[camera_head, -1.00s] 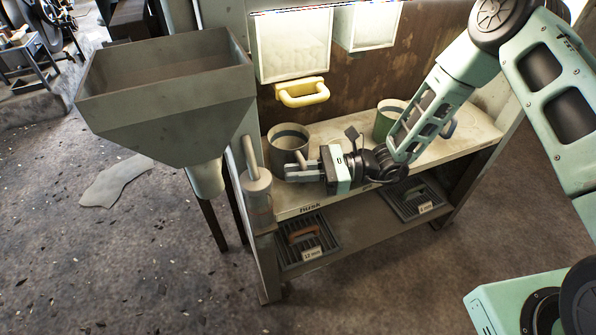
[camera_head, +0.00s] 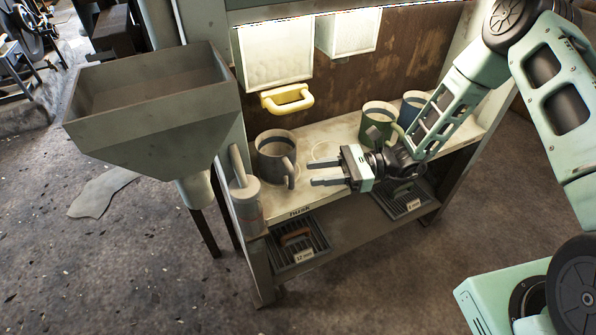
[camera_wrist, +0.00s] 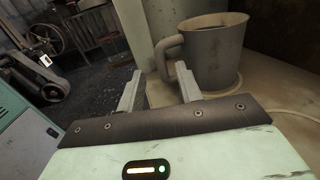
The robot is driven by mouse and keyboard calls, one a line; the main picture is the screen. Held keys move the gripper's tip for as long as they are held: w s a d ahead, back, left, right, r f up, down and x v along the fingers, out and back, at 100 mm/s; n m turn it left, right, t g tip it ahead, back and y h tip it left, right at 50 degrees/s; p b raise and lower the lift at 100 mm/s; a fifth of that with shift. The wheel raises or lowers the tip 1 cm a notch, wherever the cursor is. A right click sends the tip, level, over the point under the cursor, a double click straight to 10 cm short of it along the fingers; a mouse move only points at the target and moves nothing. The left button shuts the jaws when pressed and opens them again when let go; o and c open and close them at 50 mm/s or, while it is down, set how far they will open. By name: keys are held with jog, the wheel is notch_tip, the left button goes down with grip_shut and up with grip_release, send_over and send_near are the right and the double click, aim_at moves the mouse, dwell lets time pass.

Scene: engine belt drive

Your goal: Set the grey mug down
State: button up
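The grey mug (camera_head: 276,157) with a dark band stands upright on the bench shelf, at its left part, with its handle facing my gripper. My gripper (camera_head: 310,174) is open and empty, just right of the mug's handle, with its fingers pointing left. In the wrist view the mug (camera_wrist: 213,50) stands beyond the fingers and to the right, its handle on the left side. The two fingertips of my gripper (camera_wrist: 160,78) are spread, with nothing between them. The fingers look apart from the handle.
A green mug (camera_head: 378,120) and a blue mug (camera_head: 411,108) stand on the bench shelf (camera_head: 343,132) at right. A hopper (camera_head: 150,100) and a grey cylinder with a handle (camera_head: 244,190) stand at left. A yellow handle (camera_head: 287,99) juts out above the shelf.

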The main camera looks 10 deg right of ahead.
jog(key=d, duration=0.3)
jog(key=shift+d, duration=0.35)
jog(key=shift+s+r, duration=0.1)
jog(key=shift+r, duration=0.05)
jog(key=s+a+r+n+g+h, duration=0.6)
jog(key=s+r+n+g+h, duration=0.15)
jog(key=s+n, duration=0.35)
jog(key=s+d+r+n+t+h, duration=0.3)
jog(key=s+r+n+t+h, duration=0.4)
jog(key=s+n, duration=0.5)
notch_tip(320, 180, up, 2)
jog(key=n+h, duration=0.2)
jog(key=h, duration=0.1)
jog(key=shift+s+d+n, duration=0.15)
jog(key=shift+n, duration=0.25)
jog(key=shift+r+t, duration=0.2)
jog(key=shift+t, duration=0.05)
notch_tip(320, 180, up, 23)
jog(key=p, duration=2.4)
jog(key=shift+r, duration=0.2)
